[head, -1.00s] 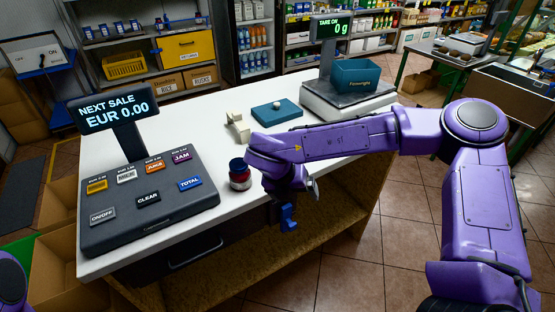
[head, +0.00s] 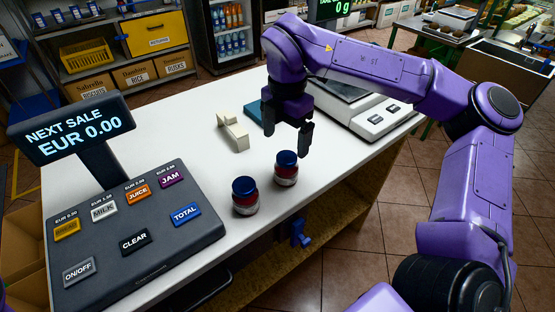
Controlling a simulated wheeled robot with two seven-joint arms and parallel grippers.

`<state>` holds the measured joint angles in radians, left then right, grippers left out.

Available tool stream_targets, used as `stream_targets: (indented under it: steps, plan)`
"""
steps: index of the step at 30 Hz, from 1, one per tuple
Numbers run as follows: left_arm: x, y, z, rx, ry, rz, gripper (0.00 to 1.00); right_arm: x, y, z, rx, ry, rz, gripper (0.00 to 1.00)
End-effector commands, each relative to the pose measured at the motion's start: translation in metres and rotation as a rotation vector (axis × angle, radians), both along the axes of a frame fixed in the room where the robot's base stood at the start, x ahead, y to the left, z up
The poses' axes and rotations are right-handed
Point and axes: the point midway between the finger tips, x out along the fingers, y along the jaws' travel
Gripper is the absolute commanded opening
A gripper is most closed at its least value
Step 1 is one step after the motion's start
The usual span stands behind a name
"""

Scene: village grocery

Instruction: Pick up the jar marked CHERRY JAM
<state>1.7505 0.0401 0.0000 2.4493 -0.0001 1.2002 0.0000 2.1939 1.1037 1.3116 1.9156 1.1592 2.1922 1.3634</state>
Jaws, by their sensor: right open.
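Two small jars with blue lids and dark red contents stand upright on the white counter: a left jar (head: 245,197) beside the register and a right jar (head: 286,169) a little farther back. Their labels are too small to read, so I cannot tell which is marked CHERRY JAM. My right gripper (head: 286,138) points down just behind and above the right jar. Its two dark fingers are apart with nothing between them. I cannot tell whether a finger touches the jar. My left gripper is out of view.
A dark register keypad (head: 135,240) with a raised price display (head: 75,130) fills the counter's left. A cream-coloured block (head: 232,132), a blue item (head: 254,112) and a scale (head: 375,118) lie behind. The counter's front edge is close to the jars.

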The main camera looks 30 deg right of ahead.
Motion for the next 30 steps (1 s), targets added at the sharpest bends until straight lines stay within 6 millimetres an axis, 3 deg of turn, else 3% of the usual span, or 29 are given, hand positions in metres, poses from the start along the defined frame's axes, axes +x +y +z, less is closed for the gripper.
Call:
stream_targets:
  steps: [3,15,24,30]
  plan:
    - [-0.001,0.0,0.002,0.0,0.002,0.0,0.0,0.001,0.002,-0.024,0.001,0.006,0.008,0.93]
    - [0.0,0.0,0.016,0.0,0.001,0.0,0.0,0.006,-0.003,-0.084,-0.001,0.007,0.007,0.93]
    - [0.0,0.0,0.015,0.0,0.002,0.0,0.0,0.006,-0.003,-0.093,-0.001,0.003,0.005,0.93]
    - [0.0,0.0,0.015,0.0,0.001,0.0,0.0,0.006,-0.003,-0.093,-0.001,0.003,0.005,0.28]
